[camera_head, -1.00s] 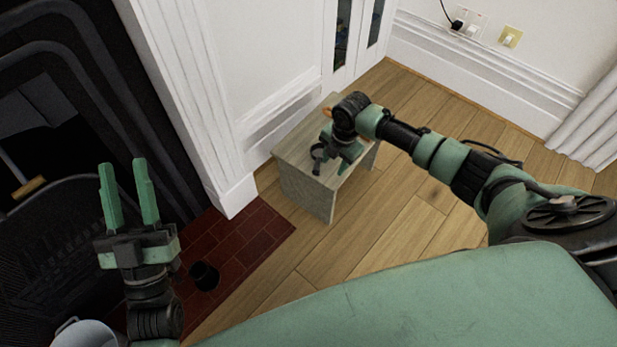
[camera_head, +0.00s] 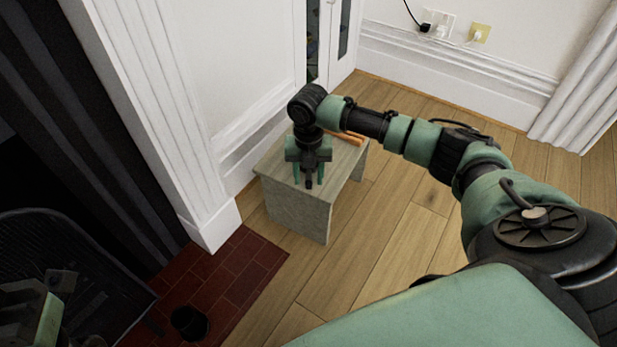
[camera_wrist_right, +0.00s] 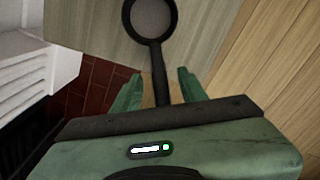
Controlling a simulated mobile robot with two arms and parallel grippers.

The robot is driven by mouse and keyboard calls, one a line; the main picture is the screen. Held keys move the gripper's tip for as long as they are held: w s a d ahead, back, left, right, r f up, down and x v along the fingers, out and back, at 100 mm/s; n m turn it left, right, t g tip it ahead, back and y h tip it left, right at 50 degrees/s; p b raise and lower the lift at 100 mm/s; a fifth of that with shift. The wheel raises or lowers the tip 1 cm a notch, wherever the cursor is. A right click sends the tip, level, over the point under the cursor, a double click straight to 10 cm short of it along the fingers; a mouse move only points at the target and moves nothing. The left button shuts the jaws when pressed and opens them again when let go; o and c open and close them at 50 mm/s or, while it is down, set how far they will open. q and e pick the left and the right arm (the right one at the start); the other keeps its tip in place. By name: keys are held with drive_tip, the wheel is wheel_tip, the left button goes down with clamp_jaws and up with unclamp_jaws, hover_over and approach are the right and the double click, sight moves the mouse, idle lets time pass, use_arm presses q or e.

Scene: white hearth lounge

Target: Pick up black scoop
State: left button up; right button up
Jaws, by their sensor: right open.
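The black scoop (camera_wrist_right: 153,18) has a round grey-centred head and a straight handle (camera_wrist_right: 159,75). It is over the small wooden stool (camera_head: 268,167); part of it also shows below my right gripper in the head view (camera_head: 308,184). My right gripper (camera_head: 308,180) points down at the stool top. In the right wrist view its two green fingers (camera_wrist_right: 158,84) are open, one on each side of the scoop's handle, with gaps on both sides. My left gripper (camera_head: 45,310) is only partly in view at the lower left corner, and its fingers cannot be made out.
An orange-brown stick-like object (camera_head: 350,137) lies on the stool's far side. The white wall panelling (camera_head: 240,130) stands close behind the stool. A black cup-like object (camera_head: 190,322) is on the red tiles (camera_head: 222,272). The wooden floor (camera_head: 400,235) right of the stool is clear.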

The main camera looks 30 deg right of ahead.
drive_tip(key=shift+f, duration=0.85)
clamp_jaws()
drive_tip(key=shift+r, duration=0.15)
